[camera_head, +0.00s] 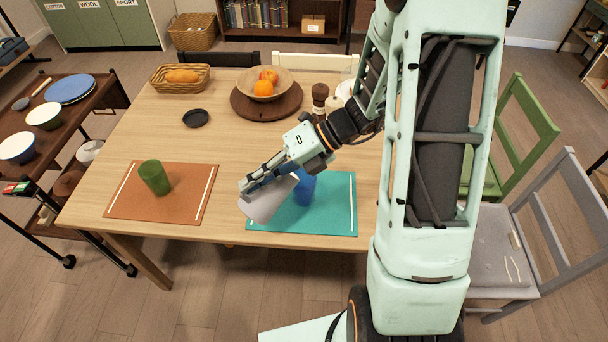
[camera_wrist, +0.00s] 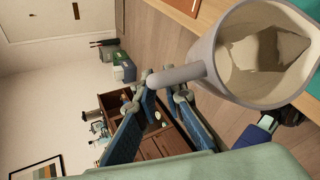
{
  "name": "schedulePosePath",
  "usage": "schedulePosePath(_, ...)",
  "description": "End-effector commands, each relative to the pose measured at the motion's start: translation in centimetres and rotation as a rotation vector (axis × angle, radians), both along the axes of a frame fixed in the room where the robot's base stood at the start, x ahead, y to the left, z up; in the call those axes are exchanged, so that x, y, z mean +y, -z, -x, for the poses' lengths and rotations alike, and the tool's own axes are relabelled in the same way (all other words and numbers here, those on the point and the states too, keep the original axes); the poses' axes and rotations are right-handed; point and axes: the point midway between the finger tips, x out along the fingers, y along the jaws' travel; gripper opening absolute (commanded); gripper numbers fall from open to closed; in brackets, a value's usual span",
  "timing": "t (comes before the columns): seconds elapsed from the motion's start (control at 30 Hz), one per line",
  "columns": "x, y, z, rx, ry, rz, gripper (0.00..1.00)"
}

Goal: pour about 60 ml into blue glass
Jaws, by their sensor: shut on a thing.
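My gripper (camera_head: 262,178) is shut on the handle of a grey pitcher (camera_head: 268,204). The pitcher is tilted, over the left part of the teal mat (camera_head: 332,218). In the wrist view the pitcher (camera_wrist: 205,50) shows its open mouth and pale inside; I cannot tell the liquid level, and no stream shows. The blue glass (camera_head: 304,188) stands on the teal mat just right of the pitcher, partly hidden behind my gripper and the pitcher. I cannot tell whether the pitcher's lip is over the glass. A green glass (camera_head: 154,177) stands on the orange mat (camera_head: 190,205).
A wooden board (camera_head: 240,108) carries a bowl of fruit, with a pepper mill (camera_head: 319,100) beside it. A small black dish (camera_head: 196,118) and a bread basket (camera_head: 160,84) are at the back left. Bare table lies between the mats.

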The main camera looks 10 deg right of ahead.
Motion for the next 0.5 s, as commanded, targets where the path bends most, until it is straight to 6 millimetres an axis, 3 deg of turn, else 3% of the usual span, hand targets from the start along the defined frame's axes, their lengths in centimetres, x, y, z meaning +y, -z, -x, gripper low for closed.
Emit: schedulePosePath(0.5, -0.57, -1.06, -0.33, 0.033, 0.000, -0.069, 0.00)
